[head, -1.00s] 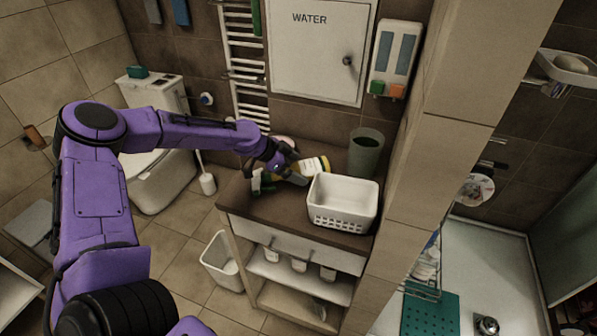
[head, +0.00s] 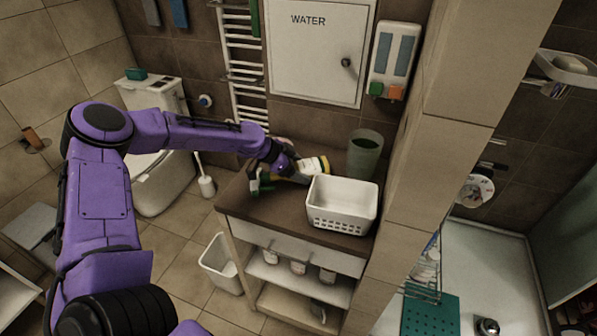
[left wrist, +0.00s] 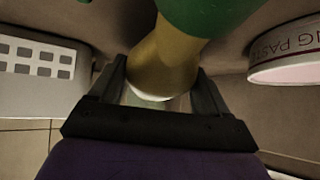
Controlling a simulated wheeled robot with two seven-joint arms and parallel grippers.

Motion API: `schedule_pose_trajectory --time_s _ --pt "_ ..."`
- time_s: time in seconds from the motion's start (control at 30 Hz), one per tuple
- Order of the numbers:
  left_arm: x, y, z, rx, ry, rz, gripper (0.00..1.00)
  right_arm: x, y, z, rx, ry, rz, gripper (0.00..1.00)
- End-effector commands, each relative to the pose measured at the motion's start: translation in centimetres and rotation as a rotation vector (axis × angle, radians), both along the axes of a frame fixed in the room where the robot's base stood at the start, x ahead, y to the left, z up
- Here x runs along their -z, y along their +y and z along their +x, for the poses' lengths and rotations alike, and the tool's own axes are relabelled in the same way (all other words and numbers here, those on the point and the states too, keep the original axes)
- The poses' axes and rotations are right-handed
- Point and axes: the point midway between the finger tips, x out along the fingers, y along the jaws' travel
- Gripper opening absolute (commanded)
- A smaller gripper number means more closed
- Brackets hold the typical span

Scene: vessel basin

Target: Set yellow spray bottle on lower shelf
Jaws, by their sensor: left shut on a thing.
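The yellow spray bottle (head: 314,166) shows a white label and lies tilted over the dark countertop, with a green spray head to its left. I cannot tell whether it touches the counter. My left gripper (head: 288,168) is shut on it and hides its middle. In the left wrist view, the yellow and green bottle (left wrist: 170,60) is between the two fingers (left wrist: 160,88). Below the drawer, the cabinet has a middle shelf (head: 318,291) with several jars and a lower shelf (head: 285,303) with a dark-and-light item at its right. My right gripper is not in view.
A white basket (head: 342,204) and a green cup (head: 365,154) stand on the counter, right of the bottle. A white bin (head: 221,264) stands left of the cabinet. A tiled wall (head: 425,170) bounds the cabinet on the right. Open floor lies to the left.

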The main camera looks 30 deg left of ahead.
Motion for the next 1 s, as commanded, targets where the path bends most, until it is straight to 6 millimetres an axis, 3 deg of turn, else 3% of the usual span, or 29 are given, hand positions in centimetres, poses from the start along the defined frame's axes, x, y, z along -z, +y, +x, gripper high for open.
schedule_pose_trajectory --time_s 0.13,0.3,0.6,0.7,0.9,1.0 --pt "-3.0 -0.1 -0.1 0.001 -0.009 0.000 0.29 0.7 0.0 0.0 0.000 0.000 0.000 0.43" --pt "-6.4 -0.3 -2.9 0.002 -0.009 -0.001 0.29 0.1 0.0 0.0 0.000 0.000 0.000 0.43" --pt "-9.9 -0.7 -7.5 0.000 -0.005 -0.002 0.29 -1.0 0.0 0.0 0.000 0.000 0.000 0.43" --pt "-11.5 -0.7 -8.6 0.000 0.002 -0.006 0.28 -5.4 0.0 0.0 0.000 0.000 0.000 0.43" --pt "-12.7 -0.9 -11.3 -0.001 0.002 -0.006 0.28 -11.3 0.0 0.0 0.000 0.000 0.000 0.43" --pt "-12.2 -1.1 -12.4 0.001 0.002 -0.005 0.28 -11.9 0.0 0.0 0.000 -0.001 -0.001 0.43"
